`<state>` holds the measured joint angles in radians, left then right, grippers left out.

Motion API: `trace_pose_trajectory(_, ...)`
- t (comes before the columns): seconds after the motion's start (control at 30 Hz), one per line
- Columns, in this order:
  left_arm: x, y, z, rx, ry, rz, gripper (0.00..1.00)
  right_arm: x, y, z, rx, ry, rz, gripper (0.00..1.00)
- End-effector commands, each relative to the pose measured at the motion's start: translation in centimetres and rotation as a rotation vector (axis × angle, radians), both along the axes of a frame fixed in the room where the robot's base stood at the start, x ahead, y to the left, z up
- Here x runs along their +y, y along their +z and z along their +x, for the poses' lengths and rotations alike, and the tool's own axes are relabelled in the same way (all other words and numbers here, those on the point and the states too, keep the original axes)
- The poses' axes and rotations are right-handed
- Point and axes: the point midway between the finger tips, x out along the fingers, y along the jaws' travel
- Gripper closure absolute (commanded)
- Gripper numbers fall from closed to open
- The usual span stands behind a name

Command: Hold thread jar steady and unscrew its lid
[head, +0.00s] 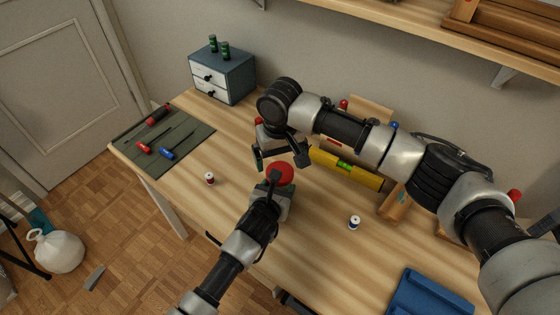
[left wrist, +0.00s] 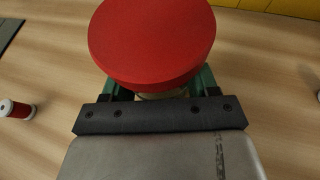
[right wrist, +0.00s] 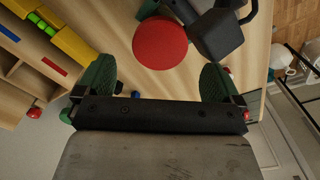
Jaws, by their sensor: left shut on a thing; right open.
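The thread jar shows mainly as its wide round red lid (head: 284,173) on the desk; the lid also fills the top of the left wrist view (left wrist: 152,40). My left gripper (head: 272,186) is shut on the jar below the lid, its green pads (left wrist: 204,80) at either side. Most of the jar body is hidden under the lid. My right gripper (head: 281,156) is open and empty, beside and above the lid on its far side. In the right wrist view, the lid (right wrist: 160,43) lies beyond the gap between the two green fingers, apart from both.
A yellow level (head: 345,167) lies right of the jar. A red thread spool (head: 210,179) and a blue one (head: 354,222) stand on the desk. A tool mat (head: 190,152), a small drawer box (head: 226,80) and a blue item (head: 430,294) are farther off.

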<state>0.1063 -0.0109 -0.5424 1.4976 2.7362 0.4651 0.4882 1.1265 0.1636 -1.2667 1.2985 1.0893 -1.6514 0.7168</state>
Motion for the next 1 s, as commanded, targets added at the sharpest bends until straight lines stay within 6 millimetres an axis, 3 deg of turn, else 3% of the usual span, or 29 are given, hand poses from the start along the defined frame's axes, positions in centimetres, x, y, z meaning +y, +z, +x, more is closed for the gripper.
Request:
trace_pose_trajectory(0.13,0.0,-0.1,0.0,0.001,0.001,0.002,1.0,0.0,2.2,0.1,-0.005,-0.108,0.001,0.03)
trace_pose_trajectory(0.27,0.0,-0.1,0.0,0.001,0.001,0.002,1.0,0.0,2.9,0.0,-0.001,-0.169,-0.001,0.03)
trace_pose_trajectory(0.7,0.0,0.0,0.0,0.001,0.0,0.0,1.0,0.0,-3.1,0.0,0.0,-0.175,-0.002,0.03)
trace_pose_trajectory(1.0,0.0,0.0,0.0,0.001,0.0,0.0,1.0,0.0,-4.9,0.0,-0.001,-0.174,-0.001,0.03)
